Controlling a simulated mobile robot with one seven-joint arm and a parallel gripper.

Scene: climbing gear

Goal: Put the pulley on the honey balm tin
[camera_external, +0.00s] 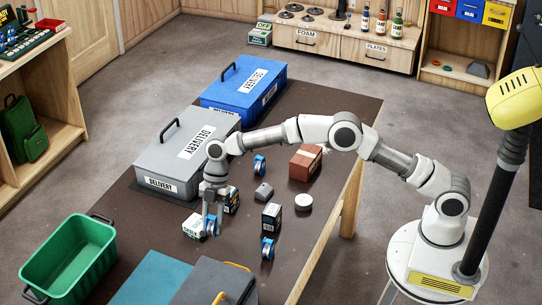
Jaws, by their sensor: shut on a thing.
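My gripper (212,224) points down over the dark table at its left-middle, beside a white and green box. It is shut on a small blue thing (211,226) that looks like a pulley, mostly hidden by the fingers. Two similar blue and silver pulleys stand on the table, one (260,165) by the blue case and one (267,248) nearer the front. A round, pale, low tin (304,202) lies to the right of my gripper. It looks like the balm tin, but its label is too small to read. Nothing is seen on top of it.
The white and green box (193,224), a black box (271,216), another dark box (232,200), a grey lump (263,192) and a brown box (305,163) stand around. Grey (170,185) and blue (232,102) delivery cases line the back. A green crate (62,255) is at left.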

